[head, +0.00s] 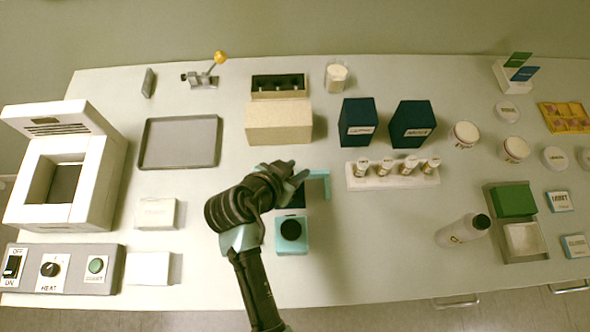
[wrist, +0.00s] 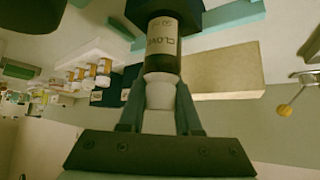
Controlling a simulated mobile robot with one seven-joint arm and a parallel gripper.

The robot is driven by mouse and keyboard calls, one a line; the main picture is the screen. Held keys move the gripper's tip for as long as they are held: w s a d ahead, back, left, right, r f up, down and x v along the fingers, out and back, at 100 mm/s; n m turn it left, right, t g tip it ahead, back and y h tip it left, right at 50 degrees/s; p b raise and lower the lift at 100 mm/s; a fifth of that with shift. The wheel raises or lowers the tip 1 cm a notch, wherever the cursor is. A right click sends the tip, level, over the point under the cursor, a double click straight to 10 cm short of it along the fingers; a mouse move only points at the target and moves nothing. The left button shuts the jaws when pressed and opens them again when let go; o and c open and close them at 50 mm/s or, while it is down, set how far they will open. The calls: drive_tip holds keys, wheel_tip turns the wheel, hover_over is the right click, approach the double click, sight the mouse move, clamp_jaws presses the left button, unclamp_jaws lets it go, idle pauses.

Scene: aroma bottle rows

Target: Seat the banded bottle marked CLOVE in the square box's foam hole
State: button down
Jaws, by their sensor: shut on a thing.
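My gripper (wrist: 160,108) is shut on the pale cap of the CLOVE bottle (wrist: 162,50), a brown bottle with a pale label. The bottle's base end lies over a dark square block (wrist: 120,24), apparently the foam; I cannot tell if the base has entered a hole. In the head view my gripper (head: 298,178) covers the bottle and part of a dark square (head: 293,200). A teal angled piece (head: 327,184) stands beside it. A teal square box (head: 284,247) with a black round top is just in front.
A white rack (head: 390,181) with several bottles stands to the right, with two dark boxes (head: 357,122) behind it. A tan box (head: 279,124) is behind the gripper. A white squeeze bottle (head: 458,231) lies at right. The table front between is clear.

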drive_tip(key=shift+f, duration=0.9)
drive_tip(key=c, duration=0.6)
unclamp_jaws()
drive_tip(key=shift+f, duration=0.1)
